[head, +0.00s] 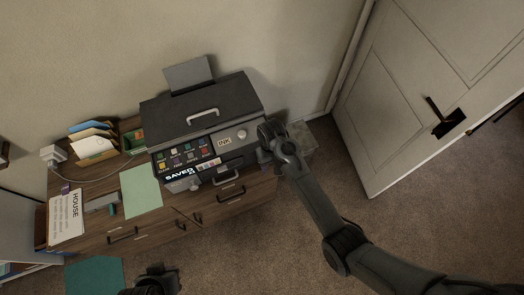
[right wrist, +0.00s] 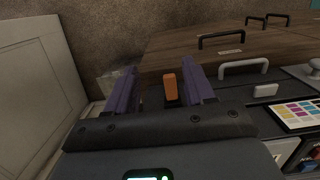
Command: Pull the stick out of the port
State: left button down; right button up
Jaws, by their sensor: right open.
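A small orange stick (right wrist: 170,87) shows in the right wrist view, between the two purple fingers of my right gripper (right wrist: 162,75). The fingers are open, with a visible gap on each side of the stick. In the head view my right gripper (head: 270,141) is at the right front side of the dark printer (head: 165,113), and the stick is hidden there. The port itself cannot be made out in either view. My left gripper (head: 154,282) is at the bottom edge of the head view, far from the printer; its jaws are unclear.
The printer stands on a wooden desk (head: 160,228) with drawer handles. A green sheet (head: 141,192), a HOUSE card (head: 70,216) and an envelope holder (head: 95,148) lie to its left. A pale door (head: 405,110) stands at right, with free carpet (head: 400,225) before it.

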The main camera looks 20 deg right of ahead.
jog(key=w+r+t, duration=0.1)
jog(key=w+r, duration=0.2)
jog(key=w, duration=0.2)
pick_arm(q)
jog(key=shift+a+f+b, duration=0.25)
jog(key=shift+f+b, duration=0.55)
jog(key=shift+f, duration=0.3)
pick_arm(e)
jog(key=f, duration=0.9)
jog(key=shift+a+f, duration=0.35)
jog(key=shift+a, duration=0.05)
grip_shut()
pick_arm(q)
jog(key=shift+r, duration=0.1)
